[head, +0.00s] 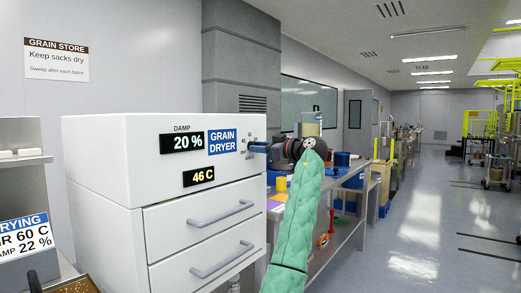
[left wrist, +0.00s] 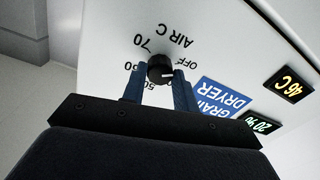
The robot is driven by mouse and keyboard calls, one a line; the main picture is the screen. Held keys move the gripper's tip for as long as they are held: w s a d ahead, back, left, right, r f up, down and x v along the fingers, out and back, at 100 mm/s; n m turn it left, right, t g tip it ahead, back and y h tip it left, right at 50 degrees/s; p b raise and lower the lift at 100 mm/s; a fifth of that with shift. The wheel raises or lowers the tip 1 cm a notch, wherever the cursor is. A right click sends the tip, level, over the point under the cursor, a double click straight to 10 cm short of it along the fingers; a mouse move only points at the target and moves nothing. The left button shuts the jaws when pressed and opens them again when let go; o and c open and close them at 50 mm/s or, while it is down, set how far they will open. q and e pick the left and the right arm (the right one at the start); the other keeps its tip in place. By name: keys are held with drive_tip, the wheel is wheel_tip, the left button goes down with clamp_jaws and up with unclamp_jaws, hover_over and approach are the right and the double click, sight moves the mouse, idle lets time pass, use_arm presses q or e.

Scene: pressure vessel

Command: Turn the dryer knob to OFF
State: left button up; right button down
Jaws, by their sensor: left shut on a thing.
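The grain dryer (head: 105,160) is a white cabinet with a blue label and lit readouts of 20 % and 46 C. Its black round dial knob (left wrist: 160,66) shows in the left wrist view, ringed by marks 50, 60, 70 and OFF, with "AIR C" beside it. In the head view the left gripper (head: 259,148) is at the dryer's front and hides the knob. My right gripper is not in view.
Two drawers with grey handles (head: 221,212) are below the readouts. A long workbench (head: 340,185) with blue and yellow containers runs behind my left arm. A shelf with a drying sign (head: 22,241) stands at the left.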

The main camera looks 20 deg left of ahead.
use_arm(q)
drive_tip(key=shift+f, duration=0.1)
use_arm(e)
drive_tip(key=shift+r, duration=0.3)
use_arm(q)
drive_tip(key=o, duration=1)
drive_tip(key=v, duration=0.7)
drive_tip(key=shift+d, duration=0.35)
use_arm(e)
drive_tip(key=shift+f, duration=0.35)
